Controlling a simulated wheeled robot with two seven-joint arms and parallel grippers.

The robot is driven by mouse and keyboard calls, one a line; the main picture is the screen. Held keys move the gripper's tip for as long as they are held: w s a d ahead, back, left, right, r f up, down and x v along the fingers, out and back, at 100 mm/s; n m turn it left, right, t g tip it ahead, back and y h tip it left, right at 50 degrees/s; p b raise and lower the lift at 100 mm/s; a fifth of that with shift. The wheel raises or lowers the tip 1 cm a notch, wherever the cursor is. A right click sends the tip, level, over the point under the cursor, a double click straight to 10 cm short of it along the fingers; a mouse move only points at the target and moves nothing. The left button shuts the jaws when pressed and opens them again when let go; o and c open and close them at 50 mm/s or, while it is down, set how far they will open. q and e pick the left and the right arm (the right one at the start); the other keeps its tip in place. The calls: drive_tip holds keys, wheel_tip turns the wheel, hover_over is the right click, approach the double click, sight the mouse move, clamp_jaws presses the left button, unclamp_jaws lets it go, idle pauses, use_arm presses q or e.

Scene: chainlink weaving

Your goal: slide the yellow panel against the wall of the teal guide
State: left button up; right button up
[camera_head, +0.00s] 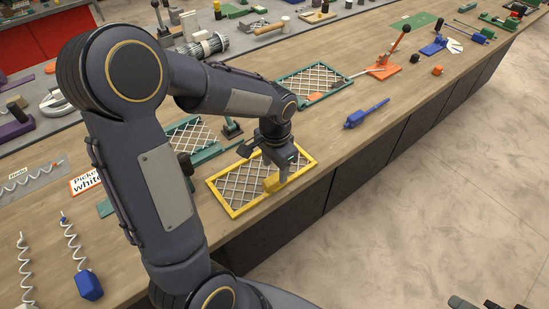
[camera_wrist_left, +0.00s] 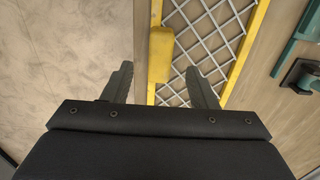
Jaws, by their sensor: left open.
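The yellow panel (camera_head: 236,211) is a yellow frame with a white lattice, lying flat near the bench's front edge. A raised yellow block (camera_head: 271,184) sits on its front side and also shows in the left wrist view (camera_wrist_left: 160,52). My left gripper (camera_head: 281,177) is over this block, its fingers spread on either side; in the wrist view the fingertips (camera_wrist_left: 160,75) appear just short of it. Contact cannot be told. The teal guide (camera_head: 207,154) lies behind the panel, partly hidden by my arm; bare bench separates them in the wrist view. Part of my right gripper (camera_head: 490,304) seems to show at the bottom edge.
Another teal-framed lattice (camera_head: 313,98) and an orange lever stand (camera_head: 385,70) are farther back. A blue tool (camera_head: 366,114) lies to the right. A blue block on a coiled cord (camera_head: 88,285) is at lower left. Open floor lies beyond the front edge.

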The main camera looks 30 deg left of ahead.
sight(275, 177)
use_arm(q)
drive_tip(key=shift+f, duration=2.55)
clamp_jaws()
